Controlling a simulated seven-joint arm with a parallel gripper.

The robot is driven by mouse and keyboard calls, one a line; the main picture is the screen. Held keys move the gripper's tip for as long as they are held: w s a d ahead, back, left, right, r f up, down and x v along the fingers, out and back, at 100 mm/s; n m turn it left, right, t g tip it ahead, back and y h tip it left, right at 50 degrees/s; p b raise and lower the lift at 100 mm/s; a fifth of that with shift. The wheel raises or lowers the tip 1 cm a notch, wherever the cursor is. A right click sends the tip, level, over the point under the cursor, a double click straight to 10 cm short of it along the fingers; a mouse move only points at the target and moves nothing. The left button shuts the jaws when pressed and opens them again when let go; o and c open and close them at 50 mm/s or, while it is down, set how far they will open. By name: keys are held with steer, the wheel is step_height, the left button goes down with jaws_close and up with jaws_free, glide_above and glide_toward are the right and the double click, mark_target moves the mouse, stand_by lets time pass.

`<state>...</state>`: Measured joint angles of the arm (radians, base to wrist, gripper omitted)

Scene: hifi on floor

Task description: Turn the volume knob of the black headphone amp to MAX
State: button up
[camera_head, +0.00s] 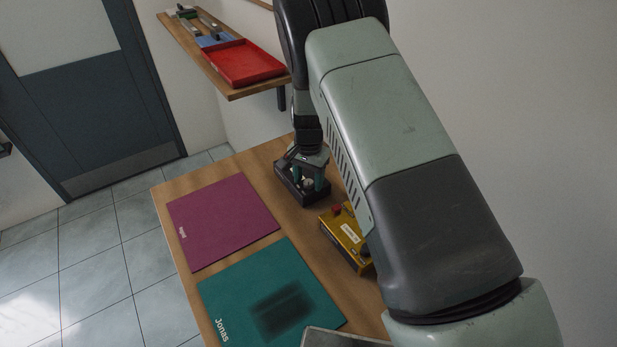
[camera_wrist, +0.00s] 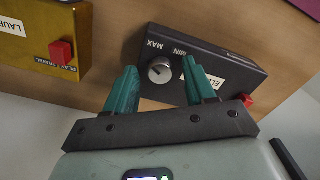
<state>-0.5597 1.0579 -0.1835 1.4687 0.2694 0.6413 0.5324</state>
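The black headphone amp (camera_head: 292,194) lies on the wooden table under my gripper; it also shows in the wrist view (camera_wrist: 222,66). Its round grey volume knob (camera_wrist: 160,70) has a pale mark whose exact direction I cannot tell. MAX and MIN are printed beside the knob. A white label, partly hidden by a finger, and a red button (camera_wrist: 246,100) are also on the amp. My gripper (camera_wrist: 159,64) is open, with its teal fingers on either side of the knob and visible gaps between. In the head view my gripper (camera_head: 305,178) points down at the amp.
A yellow box (camera_head: 345,235) with a red button stands close to the amp. A magenta mat (camera_head: 222,222) and a teal mat (camera_head: 228,290) marked Jonas lie on the table. A wall shelf holds a red tray (camera_head: 243,63). A wall is at the right.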

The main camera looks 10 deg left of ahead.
step_height(320, 180, up, 11)
stand_by(0.6)
stand_by(0.3)
step_height(320, 180, up, 13)
steer(key=t+y, duration=0.1)
glide_above(309, 182)
steer(key=s+d, duration=0.2)
steer(key=d, duration=0.4)
steer(key=s+d+r+n+t, duration=0.1)
steer(key=s+d+r, duration=0.6)
steer(key=r, duration=0.2)
steer(key=s+d+r+n+t, duration=0.1)
steer(key=s+d+r, duration=0.2)
steer(key=s, duration=0.7)
steer(key=s+d+r+n+t+h, duration=0.1)
steer(key=s+d+r+t, duration=0.1)
steer(key=s+d, duration=0.5)
steer(key=s, duration=0.4)
steer(key=shift+r+n+t, duration=0.3)
steer(key=shift+r, duration=0.1)
steer(key=shift+d, duration=0.1)
